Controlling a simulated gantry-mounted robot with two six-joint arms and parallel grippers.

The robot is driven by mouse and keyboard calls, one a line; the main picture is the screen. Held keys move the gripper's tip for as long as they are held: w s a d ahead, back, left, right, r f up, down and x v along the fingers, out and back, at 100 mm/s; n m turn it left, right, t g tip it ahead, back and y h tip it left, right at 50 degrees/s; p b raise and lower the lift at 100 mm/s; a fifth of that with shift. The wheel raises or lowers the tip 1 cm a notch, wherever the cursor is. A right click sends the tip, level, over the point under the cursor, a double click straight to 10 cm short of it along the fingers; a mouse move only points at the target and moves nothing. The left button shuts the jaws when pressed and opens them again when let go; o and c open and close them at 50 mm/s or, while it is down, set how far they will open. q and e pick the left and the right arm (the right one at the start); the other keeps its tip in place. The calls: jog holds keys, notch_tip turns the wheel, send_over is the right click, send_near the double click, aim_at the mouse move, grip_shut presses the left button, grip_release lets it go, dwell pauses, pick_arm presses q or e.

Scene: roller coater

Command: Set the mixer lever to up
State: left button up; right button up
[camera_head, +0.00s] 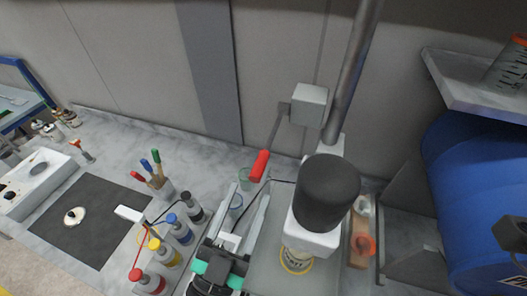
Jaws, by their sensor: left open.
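The mixer has a black motor (327,192) on a white housing and stands by a grey pole (352,75). Its lever (274,132) runs from a grey box (309,104) down and to the left, ending in a red handle (260,165). The lever slants downward. My left gripper (250,192) comes up from the bottom of the view. It is open, with its two long pale fingers spread apart just below the red handle. I see nothing held between them. I cannot tell whether a finger touches the handle. My right gripper does not show.
Clear glasses (236,205) stand around the left gripper's fingers. Several capped bottles (180,229) and a holder with brushes (160,187) are to the left, near a dark mat (90,219). A can (297,260) sits under the mixer. A blue drum (468,195) fills the right side.

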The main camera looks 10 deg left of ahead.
aim_at(264, 155)
pick_arm(q)
jog(key=p+x, duration=0.1)
jog(key=x, duration=0.8)
jog(key=shift+w+r, duration=0.1)
jog(key=shift+w, duration=0.2)
grip_shut()
dwell(0.8)
